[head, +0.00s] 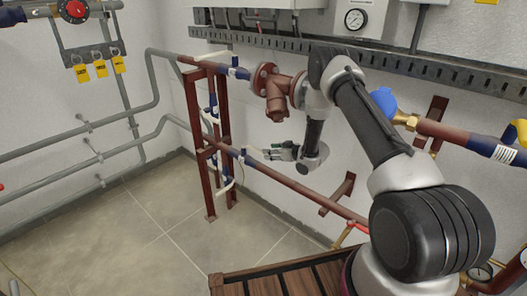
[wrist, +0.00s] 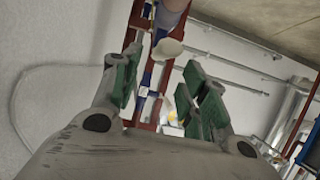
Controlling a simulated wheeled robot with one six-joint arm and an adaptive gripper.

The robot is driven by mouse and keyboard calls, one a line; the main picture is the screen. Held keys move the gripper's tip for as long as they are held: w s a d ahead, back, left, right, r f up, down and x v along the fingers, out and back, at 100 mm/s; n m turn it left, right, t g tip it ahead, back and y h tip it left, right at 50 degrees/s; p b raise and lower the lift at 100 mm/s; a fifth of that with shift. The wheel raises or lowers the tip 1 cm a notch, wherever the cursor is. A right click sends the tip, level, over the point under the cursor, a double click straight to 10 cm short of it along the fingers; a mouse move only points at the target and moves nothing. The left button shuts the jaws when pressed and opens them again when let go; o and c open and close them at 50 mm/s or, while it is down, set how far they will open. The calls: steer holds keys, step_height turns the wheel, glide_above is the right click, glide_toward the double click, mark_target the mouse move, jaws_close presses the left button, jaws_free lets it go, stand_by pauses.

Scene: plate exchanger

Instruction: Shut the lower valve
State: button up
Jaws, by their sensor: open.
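The lower pipe (head: 290,184) runs along the wall and carries a blue band (head: 248,160) by the red-brown frame. A pale lever-like part (head: 252,151) shows beside this band; it looks like the lower valve's handle, but it is too small to tell its angle. My gripper (head: 276,152) is just right of it, pointing left, apparently apart from it. In the wrist view my gripper (wrist: 163,92) has its green-padded fingers spread and nothing between the pads. A cream rounded part (wrist: 168,48) shows beyond the fingertips, beside a blue piece (wrist: 147,75).
The red-brown frame (head: 191,135) stands left of my gripper. The upper pipe has a blue band (head: 236,68) and a rusty flanged fitting (head: 279,92) above my gripper. A slatted wooden surface (head: 290,281) is in front. The tiled floor (head: 120,235) at left is clear.

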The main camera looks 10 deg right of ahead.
mark_target(257, 152)
steer(key=x, duration=0.5)
steer(key=shift+w+a+f, duration=0.15)
steer(key=shift+w, duration=0.1)
jaws_close()
